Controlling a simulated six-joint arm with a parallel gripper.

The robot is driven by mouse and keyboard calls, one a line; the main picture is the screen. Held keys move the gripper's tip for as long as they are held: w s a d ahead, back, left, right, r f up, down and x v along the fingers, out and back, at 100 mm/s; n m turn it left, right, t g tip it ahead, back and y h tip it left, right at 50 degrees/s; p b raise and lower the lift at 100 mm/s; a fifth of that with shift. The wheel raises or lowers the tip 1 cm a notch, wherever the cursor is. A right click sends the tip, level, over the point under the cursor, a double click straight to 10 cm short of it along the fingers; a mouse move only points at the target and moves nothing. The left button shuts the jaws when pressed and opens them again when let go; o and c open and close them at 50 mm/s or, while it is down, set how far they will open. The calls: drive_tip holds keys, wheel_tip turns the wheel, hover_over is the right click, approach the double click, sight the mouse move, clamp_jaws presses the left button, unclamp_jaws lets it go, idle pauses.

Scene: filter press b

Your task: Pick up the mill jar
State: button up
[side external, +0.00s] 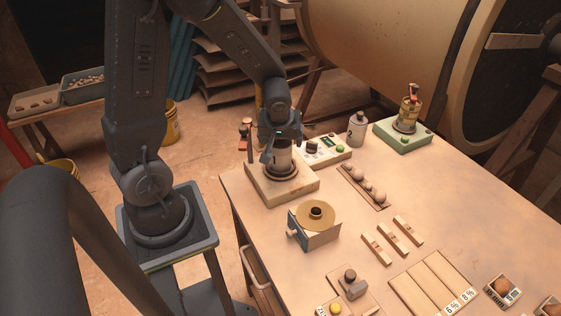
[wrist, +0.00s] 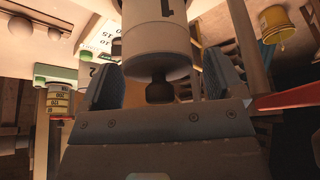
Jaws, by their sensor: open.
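A pale cylindrical jar marked 1 (side external: 279,159), which I take for the mill jar, stands upright on a pale square block (side external: 264,186) with a dark ring around its foot. My gripper (side external: 281,138) is over the jar's top and hides its upper part in the side view. In the wrist view, which is upside down, the white jar (wrist: 158,45) with its dark round knob (wrist: 159,91) lies between the two spread fingers of my gripper (wrist: 160,77). The jaws are open. I cannot tell whether a finger touches the jar.
A control box (side external: 328,148) stands close behind the block. A grey bottle (side external: 357,130) and a green-based device (side external: 403,133) stand farther back. A tray of balls (side external: 364,186) and a round-topped device (side external: 316,216) are nearby. Bare table (side external: 455,195) lies to the right.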

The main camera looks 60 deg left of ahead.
drive_tip(key=shift+c, duration=0.3)
clamp_jaws()
idle(0.6)
